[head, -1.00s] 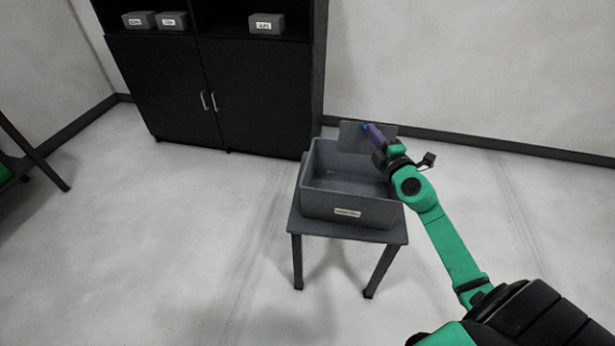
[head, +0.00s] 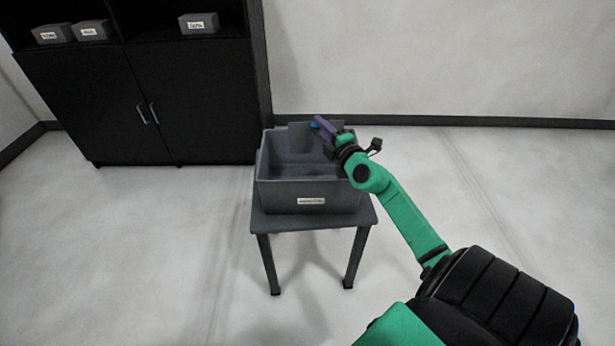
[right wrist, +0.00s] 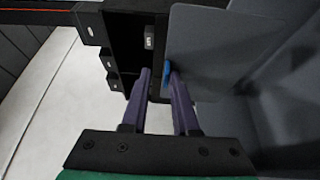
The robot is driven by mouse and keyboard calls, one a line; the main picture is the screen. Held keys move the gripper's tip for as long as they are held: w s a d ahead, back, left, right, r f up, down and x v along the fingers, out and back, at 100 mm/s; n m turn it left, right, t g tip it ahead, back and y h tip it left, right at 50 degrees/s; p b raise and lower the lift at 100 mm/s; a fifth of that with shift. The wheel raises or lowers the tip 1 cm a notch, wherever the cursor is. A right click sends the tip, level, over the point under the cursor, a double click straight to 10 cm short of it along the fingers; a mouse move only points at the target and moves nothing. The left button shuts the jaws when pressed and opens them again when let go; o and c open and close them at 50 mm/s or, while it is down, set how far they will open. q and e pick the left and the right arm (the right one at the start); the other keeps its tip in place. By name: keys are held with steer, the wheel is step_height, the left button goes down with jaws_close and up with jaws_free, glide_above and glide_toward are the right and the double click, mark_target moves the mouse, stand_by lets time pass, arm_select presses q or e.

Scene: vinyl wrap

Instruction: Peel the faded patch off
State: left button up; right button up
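My right gripper (head: 319,123) is over the far side of an open grey bin (head: 267,196). A flat grey panel with rounded corners, seemingly the faded patch (head: 299,139), hangs at its fingertips, partly inside the bin by the back wall. In the right wrist view, the purple fingers (right wrist: 158,72) are close together, with a narrow gap, and a blue bit (right wrist: 167,70) at the panel's edge lies against the right finger. The grey panel (right wrist: 215,50) extends to the right of the fingers. My left gripper is not in view.
The bin stands on a small grey table (head: 336,220) and has a white label on its front. A black cabinet (head: 200,105) with several small labelled boxes on its shelf stands behind on the left. The floor around the table is clear.

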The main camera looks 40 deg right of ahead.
stand_by(0.3)
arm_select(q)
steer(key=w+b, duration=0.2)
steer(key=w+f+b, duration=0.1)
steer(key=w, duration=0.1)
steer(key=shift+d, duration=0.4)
arm_select(e)
steer(key=s+a, duration=0.2)
steer(key=s, duration=1.2)
steer(key=shift+s+a, duration=0.15)
steer(key=shift+a, duration=0.2)
